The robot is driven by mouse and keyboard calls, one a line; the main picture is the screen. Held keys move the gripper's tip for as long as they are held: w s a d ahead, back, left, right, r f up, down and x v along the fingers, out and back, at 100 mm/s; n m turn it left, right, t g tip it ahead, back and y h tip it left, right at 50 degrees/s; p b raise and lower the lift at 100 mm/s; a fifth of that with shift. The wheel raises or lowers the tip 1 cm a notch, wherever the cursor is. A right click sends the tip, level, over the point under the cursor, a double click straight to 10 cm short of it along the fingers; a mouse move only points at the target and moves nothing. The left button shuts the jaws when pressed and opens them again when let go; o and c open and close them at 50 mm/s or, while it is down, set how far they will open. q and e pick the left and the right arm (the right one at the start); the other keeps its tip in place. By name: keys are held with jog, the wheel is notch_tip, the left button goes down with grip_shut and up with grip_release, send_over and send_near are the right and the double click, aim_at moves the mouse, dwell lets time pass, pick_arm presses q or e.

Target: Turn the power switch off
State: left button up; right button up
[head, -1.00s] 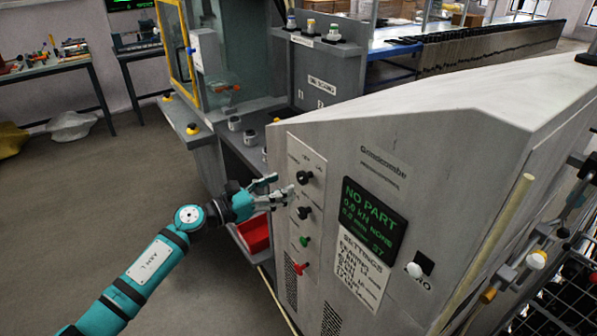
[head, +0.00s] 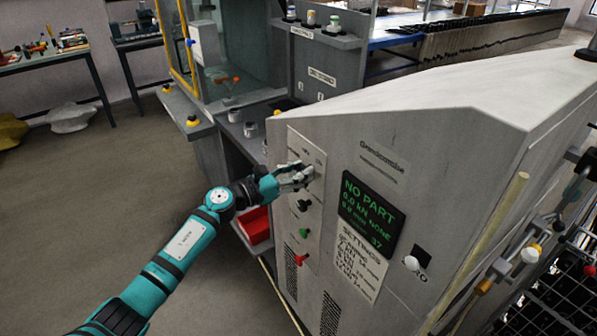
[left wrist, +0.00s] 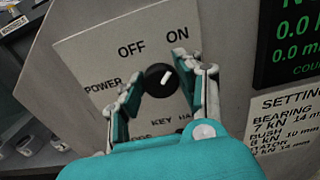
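The power switch (left wrist: 160,80) is a round black knob with a white pointer mark, under the labels OFF and ON on a pale plate. Its mark leans up and right, toward ON. My left gripper (left wrist: 158,76) is open, one finger on each side of the knob. I cannot tell whether the fingers touch it. In the head view my left gripper (head: 300,176) is at the upper part of the control plate (head: 318,160) and hides the knob. My right gripper is not in view.
Below on the plate are a second black knob (head: 304,205), a green button (head: 304,233) and a red one (head: 302,260). A dark display (head: 368,212) reading NO PART is to the right. A red bin (head: 255,226) is low behind the arm. Open floor lies left.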

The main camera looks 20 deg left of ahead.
pick_arm(q)
jog(key=c, duration=0.5)
jog(key=shift+o, duration=0.2)
jog(key=shift+n, duration=0.3)
jog(key=n+p, duration=0.1)
jog(key=n, duration=0.7)
jog(key=shift+w+a+p, duration=0.1)
jog(key=shift+a+p, duration=0.05)
jog(key=shift+p, duration=0.25)
jog(key=n+p, duration=0.1)
jog(key=n, duration=0.4)
jog(key=shift+p, duration=0.35)
jog(key=n+p, duration=0.1)
jog(key=n, duration=0.3)
jog(key=shift+f, duration=0.15)
jog(key=shift+n, duration=0.3)
